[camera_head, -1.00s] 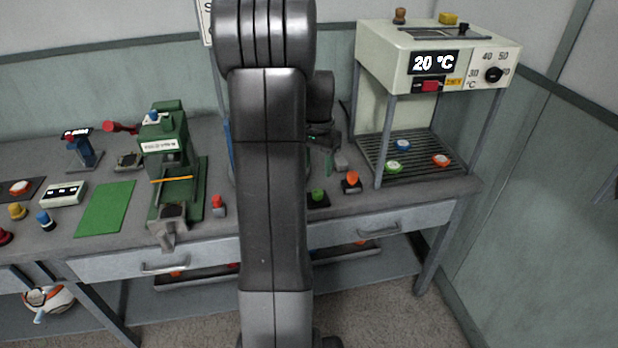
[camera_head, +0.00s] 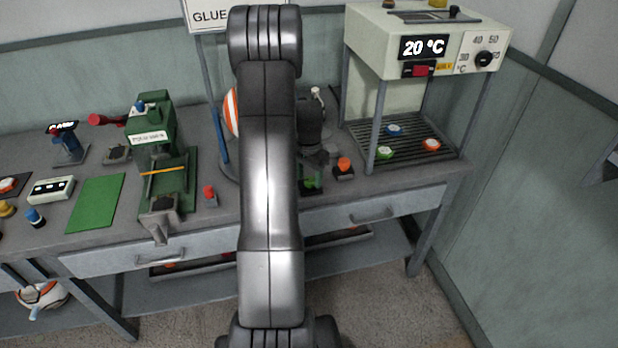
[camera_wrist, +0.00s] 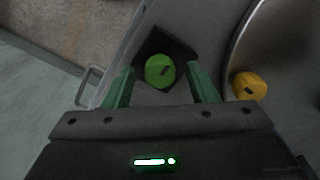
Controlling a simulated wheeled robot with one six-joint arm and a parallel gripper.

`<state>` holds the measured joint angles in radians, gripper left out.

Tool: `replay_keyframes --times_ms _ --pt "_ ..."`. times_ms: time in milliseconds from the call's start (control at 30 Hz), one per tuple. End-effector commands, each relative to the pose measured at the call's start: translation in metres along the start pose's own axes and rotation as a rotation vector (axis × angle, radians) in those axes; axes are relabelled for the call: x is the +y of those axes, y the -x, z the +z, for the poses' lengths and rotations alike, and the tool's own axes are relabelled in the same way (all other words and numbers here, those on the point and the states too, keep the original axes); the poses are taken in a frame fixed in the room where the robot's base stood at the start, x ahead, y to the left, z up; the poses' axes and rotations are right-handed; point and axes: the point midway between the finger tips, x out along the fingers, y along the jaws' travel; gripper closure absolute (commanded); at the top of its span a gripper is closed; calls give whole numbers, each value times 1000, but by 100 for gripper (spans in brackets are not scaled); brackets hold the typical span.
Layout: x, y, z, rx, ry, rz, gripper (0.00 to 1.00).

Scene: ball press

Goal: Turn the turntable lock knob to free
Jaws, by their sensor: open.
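In the wrist view, a green round knob (camera_wrist: 160,71) with a short dark mark sits on a black square base near the bench's front edge. My gripper (camera_wrist: 160,78) is open, with one green finger on each side of the knob in the picture; I cannot tell whether they touch it. A yellow-orange knob (camera_wrist: 250,86) with a dark mark stands beside the rim of a round metal disc (camera_wrist: 290,45), apparently the turntable. No label shows which knob is the lock. In the head view the green knob (camera_head: 312,184) is partly hidden by my arm.
An orange-capped block (camera_head: 344,166) stands just right of the green knob. A striped ball (camera_head: 231,110) is behind my arm. The green press (camera_head: 155,150) is left, and the heater cabinet (camera_head: 410,45) is right. A drawer handle (camera_wrist: 88,84) is at the bench front.

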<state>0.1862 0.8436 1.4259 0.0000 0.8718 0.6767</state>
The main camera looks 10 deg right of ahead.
Motion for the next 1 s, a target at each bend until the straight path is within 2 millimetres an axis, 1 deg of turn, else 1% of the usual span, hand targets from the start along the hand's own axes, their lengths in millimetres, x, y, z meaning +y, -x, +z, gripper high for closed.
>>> replay_keyframes --times_ms 100,200,433,467,600,667,700,1000 --pt "0 -10 0 -1 0 1 48" --pt "0 -13 0 0 0 0 48" --pt "0 -14 0 0 0 0 48" --pt "0 -14 0 0 0 0 50" --pt "0 -14 0 0 0 0 77" --pt "0 -14 0 0 0 0 89" --pt "0 -14 0 0 0 0 93" --pt "0 -14 0 0 36 0 93"
